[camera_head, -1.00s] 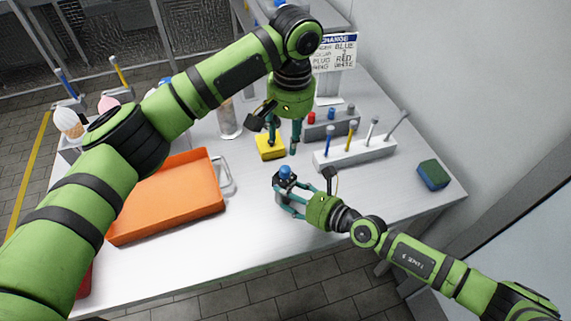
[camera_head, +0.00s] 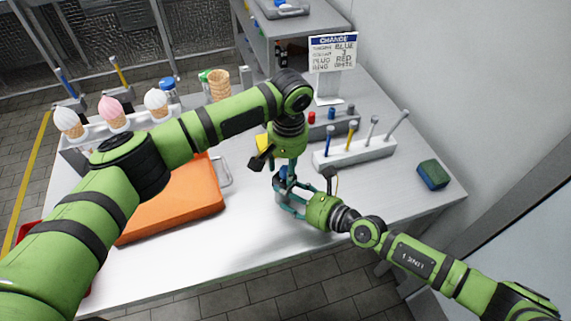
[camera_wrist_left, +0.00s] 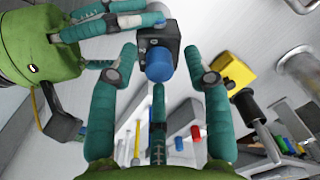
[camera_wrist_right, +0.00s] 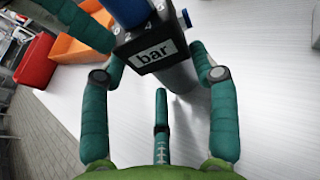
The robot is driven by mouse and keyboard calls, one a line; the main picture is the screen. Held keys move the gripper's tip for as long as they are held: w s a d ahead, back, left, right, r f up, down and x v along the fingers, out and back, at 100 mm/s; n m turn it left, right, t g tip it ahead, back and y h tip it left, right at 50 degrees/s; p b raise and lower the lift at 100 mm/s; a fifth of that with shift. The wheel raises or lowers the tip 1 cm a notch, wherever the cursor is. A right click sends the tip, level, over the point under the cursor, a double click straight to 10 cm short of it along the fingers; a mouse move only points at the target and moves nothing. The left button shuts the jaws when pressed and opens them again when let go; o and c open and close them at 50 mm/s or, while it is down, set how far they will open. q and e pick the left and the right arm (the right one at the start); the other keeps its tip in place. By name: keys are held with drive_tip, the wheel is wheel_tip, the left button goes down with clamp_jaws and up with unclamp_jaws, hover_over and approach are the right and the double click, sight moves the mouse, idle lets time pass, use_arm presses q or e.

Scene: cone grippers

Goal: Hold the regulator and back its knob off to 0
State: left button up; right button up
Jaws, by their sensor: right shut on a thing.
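The regulator is a dark block with a blue knob on top. In the head view the knob (camera_head: 283,172) shows between my left fingers. My right gripper (camera_head: 288,202) is shut on the regulator and holds it over the table's front part. The right wrist view shows the regulator's "bar" label (camera_wrist_right: 153,56) and a few numbers, partly cut off. My left gripper (camera_head: 284,184) points down from above, open, with its fingers apart. In the left wrist view the blue knob (camera_wrist_left: 159,65) lies between the left fingers, with gaps at both sides. The knob's setting cannot be read.
An orange tray (camera_head: 178,207) lies left of the regulator. Behind are a yellow block (camera_head: 262,143), a white rack (camera_head: 355,154) with several upright tools and a CHANGE sign (camera_head: 333,53). A blue-green sponge (camera_head: 433,174) is at right. The front table strip is clear.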

use_arm(q)
clamp_jaws()
use_arm(e)
drive_tip(key=shift+s+f, duration=0.25)
drive_tip(key=shift+f, duration=0.05)
